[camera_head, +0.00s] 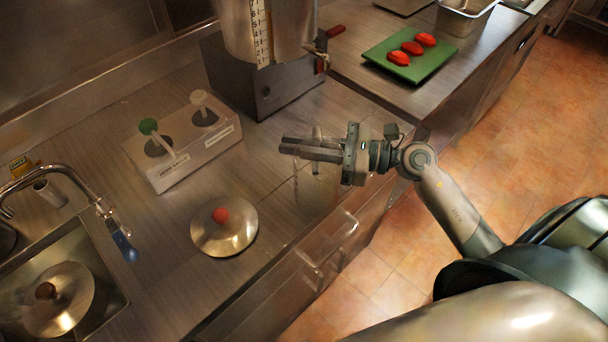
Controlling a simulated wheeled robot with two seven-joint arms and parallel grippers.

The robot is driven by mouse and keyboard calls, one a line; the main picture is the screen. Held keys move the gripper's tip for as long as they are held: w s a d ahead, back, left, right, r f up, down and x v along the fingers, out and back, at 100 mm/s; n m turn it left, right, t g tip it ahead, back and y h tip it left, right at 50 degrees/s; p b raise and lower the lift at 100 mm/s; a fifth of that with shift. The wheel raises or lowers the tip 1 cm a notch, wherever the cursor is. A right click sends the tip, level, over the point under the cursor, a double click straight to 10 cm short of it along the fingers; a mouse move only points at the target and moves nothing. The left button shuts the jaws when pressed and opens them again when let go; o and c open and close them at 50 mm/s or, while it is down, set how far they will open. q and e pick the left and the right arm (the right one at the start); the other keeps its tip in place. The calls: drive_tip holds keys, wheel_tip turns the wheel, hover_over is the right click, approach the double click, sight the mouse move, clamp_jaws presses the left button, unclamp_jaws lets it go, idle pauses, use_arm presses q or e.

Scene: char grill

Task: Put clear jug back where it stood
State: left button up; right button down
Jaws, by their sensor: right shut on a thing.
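My right gripper (284,146) reaches in from the right over the counter, with its fingers pointing left. It is shut on the clear jug (316,184), a see-through vessel that is hard to make out against the counter. The jug shows below and just above the fingers, near the counter's front edge. I cannot tell whether its base touches the counter. My left gripper is not in view.
A dispenser box with two pumps (185,148) stands left of the jug, and a metal lid with a red knob (224,226) lies in front of it. A tall steel machine (262,90) stands behind. A green board (408,60) holds red pieces. A sink (95,270) is at left.

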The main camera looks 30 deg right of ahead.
drive_tip(key=s+d+r+m+t+h+p, duration=0.1)
drive_tip(key=d+r+m+t+h+p, duration=0.3)
drive_tip(key=d, duration=0.4)
drive_tip(key=shift+s+d+m+t+h+p, duration=0.15)
drive_tip(key=shift+s+m+t+h+p, duration=0.25)
drive_tip(key=shift+h, duration=0.4)
drive_tip(key=shift+w+r, duration=0.1)
drive_tip(key=shift+w, duration=0.1)
drive_tip(key=w+a+f, duration=0.2)
drive_tip(key=w+f, duration=0.5)
drive_tip(key=w, duration=0.4)
drive_tip(key=shift+w, duration=0.15)
drive_tip(key=shift+a, duration=0.1)
drive_tip(key=shift+f+b, duration=1.75)
drive_tip(key=shift+f, duration=0.25)
